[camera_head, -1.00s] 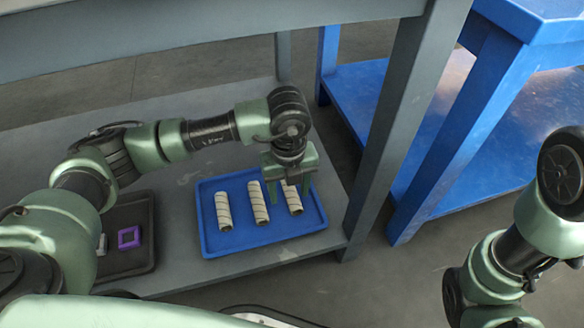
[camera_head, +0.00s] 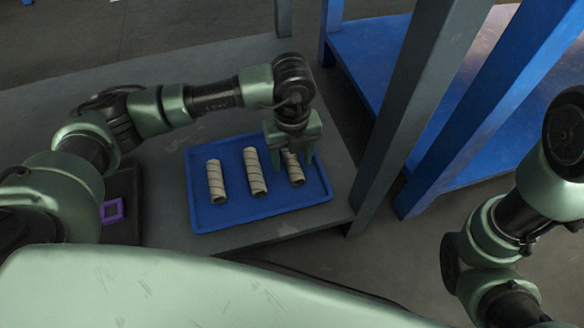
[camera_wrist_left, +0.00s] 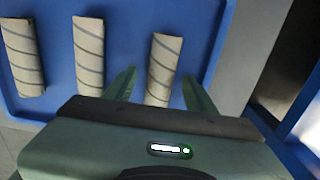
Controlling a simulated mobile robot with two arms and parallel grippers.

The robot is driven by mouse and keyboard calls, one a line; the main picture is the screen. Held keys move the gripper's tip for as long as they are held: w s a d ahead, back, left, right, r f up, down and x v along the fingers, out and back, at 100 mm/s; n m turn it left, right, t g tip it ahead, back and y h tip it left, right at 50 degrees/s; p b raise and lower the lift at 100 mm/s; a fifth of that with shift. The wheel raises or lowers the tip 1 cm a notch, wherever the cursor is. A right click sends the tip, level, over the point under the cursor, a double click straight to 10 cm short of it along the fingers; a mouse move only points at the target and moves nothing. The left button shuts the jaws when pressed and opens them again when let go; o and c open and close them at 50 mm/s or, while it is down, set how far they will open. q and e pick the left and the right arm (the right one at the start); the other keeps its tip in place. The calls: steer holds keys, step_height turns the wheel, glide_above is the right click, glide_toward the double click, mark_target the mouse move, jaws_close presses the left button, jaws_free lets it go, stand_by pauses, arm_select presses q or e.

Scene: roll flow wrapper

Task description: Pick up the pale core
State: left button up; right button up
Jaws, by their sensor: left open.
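Three pale striped cores lie side by side, apart, in a blue tray (camera_head: 232,219): a left core (camera_head: 215,181), a middle core (camera_head: 255,172) and a right core (camera_head: 296,174). The three look alike in colour. My left gripper (camera_head: 291,160) is open over the far part of the right core and partly hides it. In the left wrist view, its fingers (camera_wrist_left: 159,74) stand on either side of the right core (camera_wrist_left: 164,60), with gaps visible; whether they reach tray depth is unclear. The right gripper is out of view; only my right arm shows.
The tray sits on a grey lower shelf (camera_head: 340,178), near a grey table leg (camera_head: 405,115). A dark tray (camera_head: 122,228) with a purple square frame (camera_head: 113,210) lies to the left. A blue table (camera_head: 375,60) stands at the right.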

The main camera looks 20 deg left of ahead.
arm_select(q)
jaws_close()
stand_by(0.6)
